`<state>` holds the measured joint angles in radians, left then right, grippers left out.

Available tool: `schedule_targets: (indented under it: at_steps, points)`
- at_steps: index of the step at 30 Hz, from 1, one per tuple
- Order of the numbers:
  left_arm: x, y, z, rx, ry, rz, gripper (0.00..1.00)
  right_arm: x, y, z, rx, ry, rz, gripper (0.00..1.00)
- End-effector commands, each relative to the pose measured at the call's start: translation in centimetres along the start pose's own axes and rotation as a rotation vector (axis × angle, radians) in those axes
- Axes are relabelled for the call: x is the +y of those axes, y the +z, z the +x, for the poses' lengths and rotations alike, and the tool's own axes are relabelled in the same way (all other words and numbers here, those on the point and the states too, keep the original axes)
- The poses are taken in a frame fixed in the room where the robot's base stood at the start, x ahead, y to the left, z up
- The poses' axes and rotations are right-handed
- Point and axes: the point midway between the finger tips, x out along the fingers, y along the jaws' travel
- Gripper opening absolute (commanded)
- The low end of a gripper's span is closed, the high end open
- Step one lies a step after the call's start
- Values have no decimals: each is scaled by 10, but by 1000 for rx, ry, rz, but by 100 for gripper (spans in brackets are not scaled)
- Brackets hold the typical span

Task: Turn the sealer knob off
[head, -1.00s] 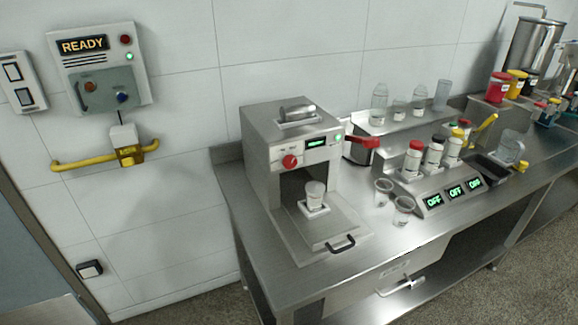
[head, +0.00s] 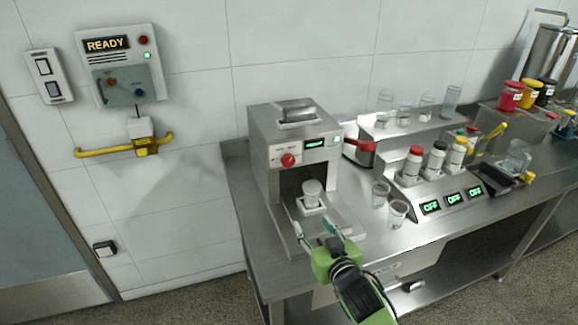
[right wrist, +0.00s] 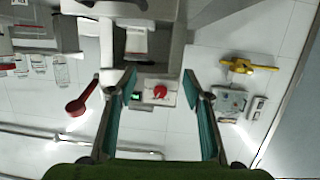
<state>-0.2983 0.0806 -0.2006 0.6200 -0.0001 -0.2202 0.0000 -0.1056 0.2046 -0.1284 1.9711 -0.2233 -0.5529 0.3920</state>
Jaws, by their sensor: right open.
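The sealer (head: 293,140) is a steel box machine on the bench with a red knob (head: 288,160) on its front panel, beside a small lit green display (head: 316,143). A white-lidded cup (head: 312,192) stands in its lower opening. My right gripper (head: 318,228) is open and empty in front of the sealer, below the knob and apart from it. In the right wrist view the red knob (right wrist: 160,91) shows between the two spread fingers (right wrist: 160,95), farther off. My left gripper is not in view.
Two clear cups (head: 381,194) stand right of the sealer, next to a sloped unit with OFF displays (head: 431,207). A READY panel (head: 122,70) and yellow bar (head: 100,152) are on the wall at left.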

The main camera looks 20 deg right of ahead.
Motion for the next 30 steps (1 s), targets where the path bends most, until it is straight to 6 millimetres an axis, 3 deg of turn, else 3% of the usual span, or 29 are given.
schedule_targets:
  at_steps: [1,3,7,14,30]
  points:
    - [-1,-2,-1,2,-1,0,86,0,-26,8,70,-9,3,45]
    - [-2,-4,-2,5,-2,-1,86,0,-53,14,149,-24,9,45]
    - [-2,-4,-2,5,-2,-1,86,-3,-82,19,233,-46,16,45]
    - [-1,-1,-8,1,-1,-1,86,-4,-93,36,249,-50,17,45]
    - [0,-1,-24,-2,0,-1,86,-8,-113,120,247,-49,18,45]
